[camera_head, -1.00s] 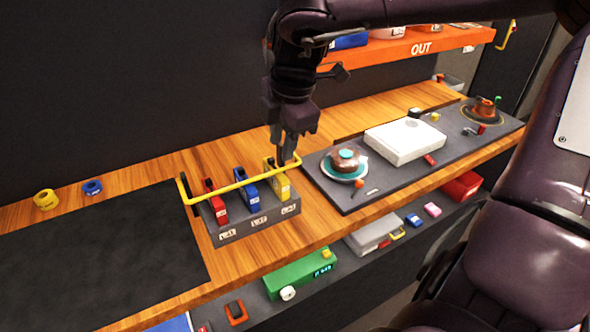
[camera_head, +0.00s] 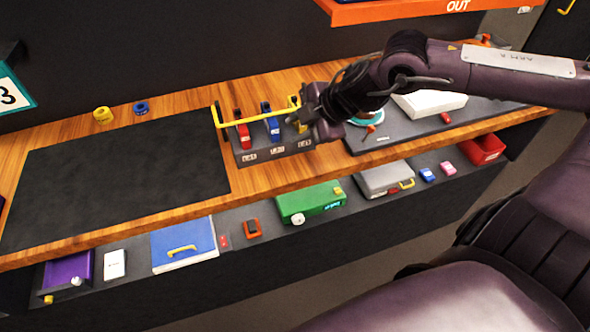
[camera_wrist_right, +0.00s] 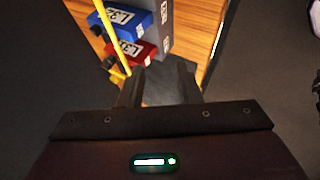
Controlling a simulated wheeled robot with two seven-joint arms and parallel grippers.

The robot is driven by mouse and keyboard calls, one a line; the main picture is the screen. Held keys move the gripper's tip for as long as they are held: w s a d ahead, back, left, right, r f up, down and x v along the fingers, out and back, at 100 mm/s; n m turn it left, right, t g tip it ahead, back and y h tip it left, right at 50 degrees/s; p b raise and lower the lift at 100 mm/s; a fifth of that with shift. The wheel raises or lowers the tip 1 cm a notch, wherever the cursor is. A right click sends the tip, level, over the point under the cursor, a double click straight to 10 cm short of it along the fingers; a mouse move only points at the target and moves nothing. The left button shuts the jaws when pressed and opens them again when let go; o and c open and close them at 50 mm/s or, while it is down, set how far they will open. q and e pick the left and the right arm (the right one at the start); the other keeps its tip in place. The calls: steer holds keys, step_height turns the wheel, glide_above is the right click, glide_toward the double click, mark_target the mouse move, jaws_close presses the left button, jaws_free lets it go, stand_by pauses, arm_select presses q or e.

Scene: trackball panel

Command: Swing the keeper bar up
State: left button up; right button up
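The keeper bar (camera_head: 258,119) is a thin yellow U-shaped rod. A yellow block at the rack's right end is mostly hidden by my right gripper (camera_head: 322,125), which is at that end of the bar. In the right wrist view the bar (camera_wrist_right: 112,40) runs just left of the fingers, and the red block (camera_wrist_right: 138,52) and blue block (camera_wrist_right: 128,20) lie beyond. The fingers (camera_wrist_right: 158,78) are apart, with nothing between them. My left gripper is out of view.
A dark mat (camera_head: 115,180) covers the counter's left part, with yellow and blue rolls behind it. A grey panel (camera_head: 400,135) with a white box (camera_head: 428,104) is right of the rack. A lower shelf holds a green box (camera_head: 312,202) and other items.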

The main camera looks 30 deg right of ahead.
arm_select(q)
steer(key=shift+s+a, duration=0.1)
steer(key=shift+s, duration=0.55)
arm_select(e)
steer(key=s+a+f+m+t+h, duration=0.2)
steer(key=s+a+f+m+t, duration=0.1)
steer(key=f+m, duration=0.4)
steer(key=shift+a+f+h, duration=0.4)
steer(key=shift+a+f, duration=0.05)
steer(key=shift+f, duration=0.3)
steer(key=shift+s, duration=0.1)
